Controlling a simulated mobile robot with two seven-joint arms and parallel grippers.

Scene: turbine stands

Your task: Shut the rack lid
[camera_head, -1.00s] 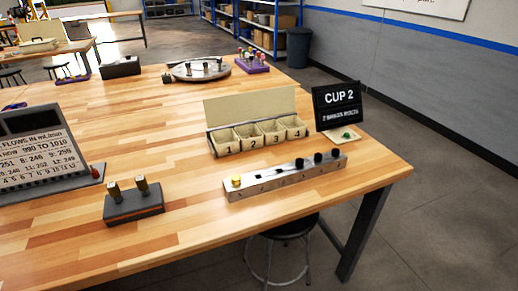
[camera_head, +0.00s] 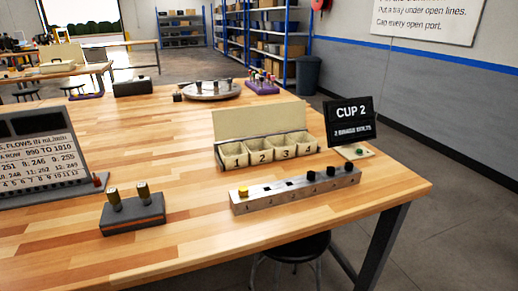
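The rack (camera_head: 267,150) is a beige box with several numbered compartments, near the right part of the wooden table. Its lid (camera_head: 260,120) stands up open along the back edge, leaning slightly back. The compartments look empty from here, though their bottoms are partly hidden. Neither of my grippers shows in the head view.
A metal bar with black knobs and a yellow one (camera_head: 296,189) lies in front of the rack. A black "CUP 2" sign (camera_head: 350,122) stands right of it. A grey block with two brass pegs (camera_head: 132,212) and a flow-chart board (camera_head: 40,165) are left. The table middle (camera_head: 170,150) is clear.

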